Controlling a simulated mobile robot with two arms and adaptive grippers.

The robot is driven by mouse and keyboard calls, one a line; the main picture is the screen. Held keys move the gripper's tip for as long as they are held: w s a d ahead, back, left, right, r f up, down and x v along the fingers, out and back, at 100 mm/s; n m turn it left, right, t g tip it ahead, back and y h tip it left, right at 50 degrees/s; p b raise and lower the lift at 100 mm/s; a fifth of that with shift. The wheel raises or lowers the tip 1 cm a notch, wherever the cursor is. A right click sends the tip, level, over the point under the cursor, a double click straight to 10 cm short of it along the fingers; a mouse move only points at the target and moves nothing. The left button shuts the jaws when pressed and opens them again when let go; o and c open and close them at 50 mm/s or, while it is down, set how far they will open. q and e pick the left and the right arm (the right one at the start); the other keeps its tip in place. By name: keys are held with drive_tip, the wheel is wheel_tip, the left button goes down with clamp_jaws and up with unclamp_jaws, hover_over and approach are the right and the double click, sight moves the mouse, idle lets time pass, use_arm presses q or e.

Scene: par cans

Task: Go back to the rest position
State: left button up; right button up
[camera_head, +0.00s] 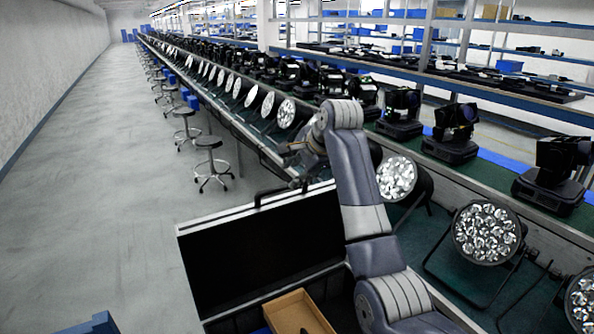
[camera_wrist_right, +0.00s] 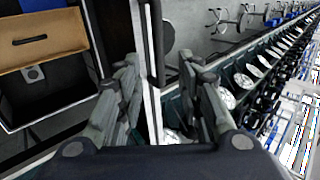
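My right arm reaches up from the bottom right in the head view. Its right gripper (camera_head: 299,166) is near the top edge of the raised black case lid (camera_head: 262,250), by the lid's dark handle (camera_head: 270,196). In the right wrist view the right gripper (camera_wrist_right: 160,72) has its two fingers well apart. The lid's pale edge and the handle (camera_wrist_right: 152,40) show between and beyond the fingers. Nothing is clamped between them. I cannot tell whether a finger touches the lid. My left gripper is not in view.
A cardboard box (camera_head: 298,312) sits in the open case. Round par cans (camera_head: 486,232) and black moving heads (camera_head: 452,133) line the green bench right of the lid. Stools (camera_head: 211,160) stand left of the bench.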

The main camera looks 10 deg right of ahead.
drive_tip(key=shift+f, duration=0.1)
